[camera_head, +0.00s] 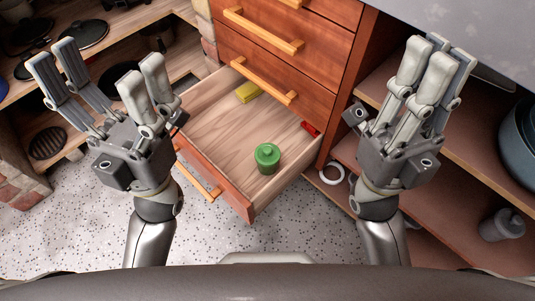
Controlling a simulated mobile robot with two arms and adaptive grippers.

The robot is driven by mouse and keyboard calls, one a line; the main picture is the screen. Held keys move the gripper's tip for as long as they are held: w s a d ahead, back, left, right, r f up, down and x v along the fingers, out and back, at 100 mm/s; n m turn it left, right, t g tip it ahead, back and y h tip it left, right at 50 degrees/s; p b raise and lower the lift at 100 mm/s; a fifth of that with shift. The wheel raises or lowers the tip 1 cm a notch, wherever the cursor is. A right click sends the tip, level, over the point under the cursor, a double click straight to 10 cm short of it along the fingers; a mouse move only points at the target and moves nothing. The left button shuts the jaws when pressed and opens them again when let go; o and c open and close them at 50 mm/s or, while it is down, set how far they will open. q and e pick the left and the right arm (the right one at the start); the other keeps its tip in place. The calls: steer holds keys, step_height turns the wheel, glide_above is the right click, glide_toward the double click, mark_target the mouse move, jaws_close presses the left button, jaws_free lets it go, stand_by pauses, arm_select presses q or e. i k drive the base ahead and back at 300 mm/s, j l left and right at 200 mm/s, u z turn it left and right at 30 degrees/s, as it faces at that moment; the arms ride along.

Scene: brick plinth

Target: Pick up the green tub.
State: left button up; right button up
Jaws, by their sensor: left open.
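The green tub (267,158) is a small round container with a lid. It stands upright inside the open drawer (213,128), near its front right part. My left gripper (103,80) is open and empty, to the left of the drawer, with its fingers spread apart. My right gripper (432,68) is to the right of the drawer, in front of the shelves, with its fingers close together and nothing seen between them. Neither gripper touches the tub.
The drawer also holds a yellow block (248,91) at the back and a red item (310,129) by its right side. Closed drawers with wooden handles (264,31) rise behind. Shelves with dark pans (80,37) stand left; a grey bottle (502,225) is on the right shelf.

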mark_target(266, 172)
steer(key=j+z, duration=0.2)
steer(key=z, duration=0.25)
steer(key=j+z, duration=0.25)
steer(key=z, duration=0.2)
steer(key=j+z, duration=0.1)
steer(key=j, duration=0.35)
steer(key=k+j+z, duration=0.1)
steer(key=j, duration=0.3)
steer(key=j+z, duration=0.15)
steer(key=j, duration=0.25)
steer(key=k+j+z, duration=0.1)
steer(key=j, duration=0.3)
steer(key=k+j+z, duration=0.1)
steer(key=j, duration=0.3)
steer(key=k+j+z, duration=0.1)
steer(key=j, duration=0.3)
steer(key=k+j, duration=0.15)
steer(key=j, duration=0.2)
steer(key=k+j, duration=0.15)
steer(key=j, duration=0.15)
